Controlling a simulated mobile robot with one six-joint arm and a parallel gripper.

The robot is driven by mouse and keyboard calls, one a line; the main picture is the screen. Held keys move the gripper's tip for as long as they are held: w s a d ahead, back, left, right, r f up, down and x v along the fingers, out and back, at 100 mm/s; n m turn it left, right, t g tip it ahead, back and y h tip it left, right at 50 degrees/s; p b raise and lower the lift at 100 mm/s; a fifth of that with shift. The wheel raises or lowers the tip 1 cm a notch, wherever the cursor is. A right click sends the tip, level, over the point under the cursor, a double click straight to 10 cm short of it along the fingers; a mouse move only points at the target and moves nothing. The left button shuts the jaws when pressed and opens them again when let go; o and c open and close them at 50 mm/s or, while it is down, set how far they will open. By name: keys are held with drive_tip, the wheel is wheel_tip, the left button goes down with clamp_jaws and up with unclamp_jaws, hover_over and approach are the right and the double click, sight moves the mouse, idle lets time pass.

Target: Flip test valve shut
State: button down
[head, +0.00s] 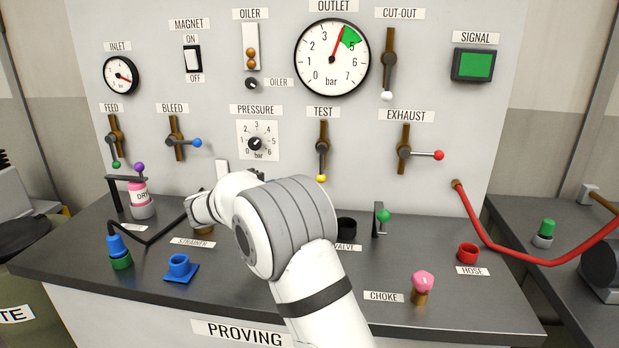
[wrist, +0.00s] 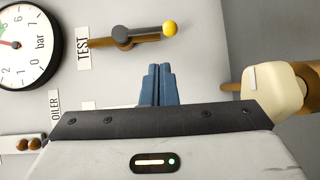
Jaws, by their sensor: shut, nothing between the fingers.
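The test valve (head: 322,150) sits on the panel under the TEST label, right of the pressure dial. Its lever hangs straight down along the vertical brass pipe, with a yellow knob (head: 321,178) at the tip. In the turned wrist view, the lever (wrist: 140,30) lies along the pipe and the yellow knob (wrist: 170,28) points right. My gripper (wrist: 157,70) shows two blue fingers closed together, empty, close to the lever in the picture but apart from it.
The exhaust valve (head: 404,152) with a red knob is to the right, the bleed valve (head: 176,142) to the left. The outlet gauge (head: 332,56) is above. A cream part (wrist: 271,94) on a brown pipe stands right of my fingers. Several small fittings stand on the bench (head: 360,310).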

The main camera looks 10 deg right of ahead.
drive_tip(key=shift+w+a+t, duration=0.3)
drive_tip(key=shift+w+a, duration=0.05)
drive_tip(key=shift+a, duration=0.2)
drive_tip(key=shift+w+a+t, duration=0.3)
drive_tip(key=shift+a, duration=0.2)
drive_tip(key=p, duration=0.2)
approach(321, 164)
drive_tip(key=w+d+f, duration=0.2)
drive_tip(key=w+d, duration=0.2)
drive_tip(key=w, duration=0.2)
drive_tip(key=shift+s+d+r, duration=0.1)
drive_tip(key=shift+s, duration=0.2)
